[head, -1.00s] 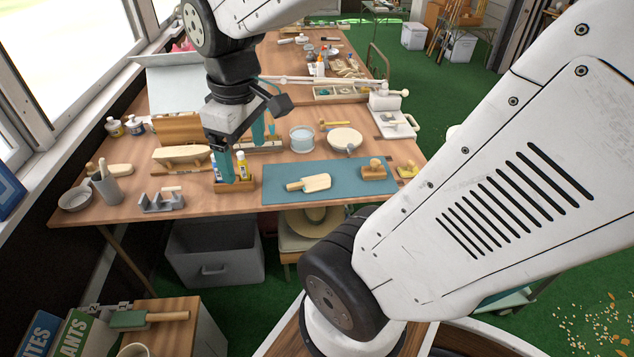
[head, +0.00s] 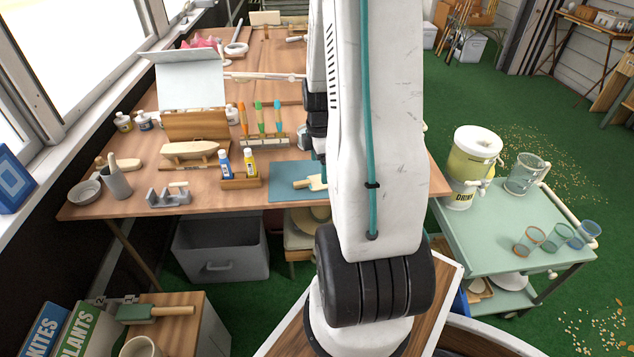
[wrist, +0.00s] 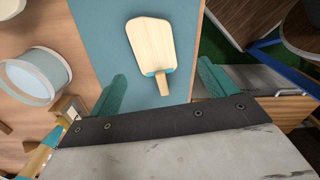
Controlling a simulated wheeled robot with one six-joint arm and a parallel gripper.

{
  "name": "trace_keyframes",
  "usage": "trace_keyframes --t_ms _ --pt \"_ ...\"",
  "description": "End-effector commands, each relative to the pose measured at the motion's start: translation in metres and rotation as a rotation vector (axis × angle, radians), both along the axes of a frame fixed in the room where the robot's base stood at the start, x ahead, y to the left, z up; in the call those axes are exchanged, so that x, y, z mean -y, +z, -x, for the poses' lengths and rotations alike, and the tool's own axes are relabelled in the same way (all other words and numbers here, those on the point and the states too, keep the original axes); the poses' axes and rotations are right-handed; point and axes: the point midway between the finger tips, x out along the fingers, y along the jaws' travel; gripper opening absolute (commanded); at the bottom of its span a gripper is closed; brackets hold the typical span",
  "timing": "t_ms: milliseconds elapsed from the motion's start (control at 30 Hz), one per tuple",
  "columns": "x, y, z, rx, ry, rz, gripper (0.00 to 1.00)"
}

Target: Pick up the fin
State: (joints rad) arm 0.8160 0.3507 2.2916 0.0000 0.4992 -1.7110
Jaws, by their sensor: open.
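The fin, a pale wooden paddle-shaped piece with a narrow tang, lies flat on the blue-teal mat (head: 285,196). In the head view the fin (head: 305,183) is partly hidden behind my arm. In the wrist view the whole fin (wrist: 152,45) shows, its tang pointing down the picture toward my gripper. My gripper (wrist: 162,75) is open and empty, with a teal finger on each side of the tang's line. It appears to be above the mat; I cannot tell how high. In the head view my arm hides most of it.
A wooden holder with two small bottles (head: 240,181) stands left of the mat. A toy boat hull (head: 190,150) and a rack of coloured tools (head: 262,140) are behind. A clear round tub (wrist: 30,78) is left in the wrist view. A drink cart (head: 510,235) stands right.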

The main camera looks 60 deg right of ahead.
Motion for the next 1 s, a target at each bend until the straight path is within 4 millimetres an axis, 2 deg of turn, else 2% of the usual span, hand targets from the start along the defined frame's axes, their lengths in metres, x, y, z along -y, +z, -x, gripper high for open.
trace_keyframes --t_ms 333,633,667,800,833,1000 --pt "-0.001 -0.046 -0.009 -0.001 -0.001 -0.002 0.84" --pt "0.0 -0.051 -0.009 0.0 -0.001 0.0 0.84" --pt "0.0 -0.051 -0.009 0.0 -0.001 0.0 0.78" --pt "0.0 -0.051 -0.009 0.0 -0.001 0.0 0.39" --pt "0.0 -0.051 -0.009 0.0 -0.001 0.0 0.35" --pt "0.0 -0.051 -0.009 0.0 -0.001 0.0 0.35"
